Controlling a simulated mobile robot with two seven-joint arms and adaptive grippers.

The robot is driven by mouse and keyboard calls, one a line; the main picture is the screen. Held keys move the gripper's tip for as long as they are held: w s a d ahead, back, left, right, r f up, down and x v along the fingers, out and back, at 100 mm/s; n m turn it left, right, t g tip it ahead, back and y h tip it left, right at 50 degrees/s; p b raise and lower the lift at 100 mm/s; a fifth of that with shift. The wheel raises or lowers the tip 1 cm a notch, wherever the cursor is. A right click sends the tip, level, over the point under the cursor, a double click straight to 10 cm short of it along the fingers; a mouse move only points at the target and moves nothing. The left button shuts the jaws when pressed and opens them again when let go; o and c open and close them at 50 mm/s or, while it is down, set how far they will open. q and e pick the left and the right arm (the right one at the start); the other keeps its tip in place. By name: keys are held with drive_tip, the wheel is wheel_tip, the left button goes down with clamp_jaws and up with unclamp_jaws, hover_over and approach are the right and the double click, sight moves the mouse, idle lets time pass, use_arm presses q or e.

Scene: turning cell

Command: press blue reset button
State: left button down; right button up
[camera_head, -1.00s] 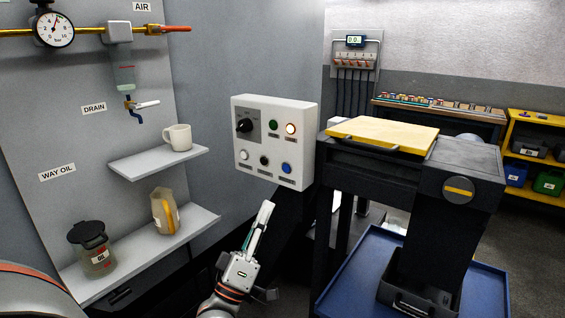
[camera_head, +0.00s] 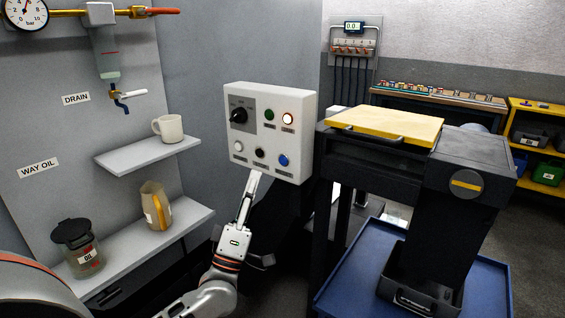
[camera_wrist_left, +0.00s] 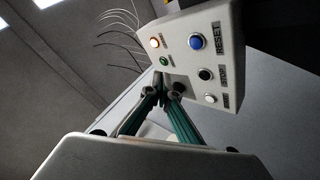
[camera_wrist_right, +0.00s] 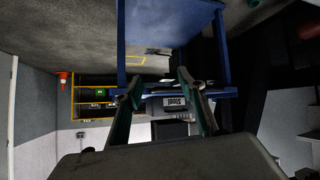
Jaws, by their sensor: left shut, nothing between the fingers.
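The blue reset button (camera_head: 283,160) is at the lower right of the white control box (camera_head: 309,110). In the left wrist view the blue button (camera_wrist_left: 196,42) has the label RESET beside it. A black button (camera_head: 259,153) and a white button (camera_head: 238,146) are to its left, and a green button (camera_head: 269,115) and a lit button (camera_head: 288,119) are above. My left gripper (camera_head: 257,174) is shut and empty, its tips just below the box's lower edge, left of the blue button. My right gripper (camera_wrist_left: 0,0) is absent from the head view; its fingers (camera_wrist_right: 160,85) stand apart in the right wrist view.
A dark machine with a yellow top (camera_head: 388,124) stands right of the box, above a blue tray (camera_head: 480,290). Shelves with a mug (camera_head: 168,128), a jug (camera_head: 156,206) and an oil jar (camera_head: 77,246) are at the left. The space before the box is free.

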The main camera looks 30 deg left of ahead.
sight(283, 160)
use_arm(q)
drive_tip(key=w, duration=0.2)
drive_tip(key=w+b, duration=0.1)
drive_tip(key=w, duration=0.4)
drive_tip(key=shift+w+d+b, duration=0.3)
drive_tip(key=shift+b, duration=0.05)
use_arm(e)
drive_tip(key=shift+w+d+f, duration=0.25)
drive_tip(key=shift+w+f, duration=0.05)
drive_tip(key=shift+w, duration=0.3)
drive_tip(key=shift+s, duration=0.1)
drive_tip(key=shift+s+a+f, duration=0.1)
drive_tip(key=shift+s+f, duration=0.1)
drive_tip(key=shift+s, duration=0.1)
drive_tip(key=shift+w, duration=0.15)
drive_tip(key=shift+w+r, duration=0.15)
drive_tip(key=shift+w, duration=0.1)
use_arm(q)
drive_tip(key=shift+w, duration=0.15)
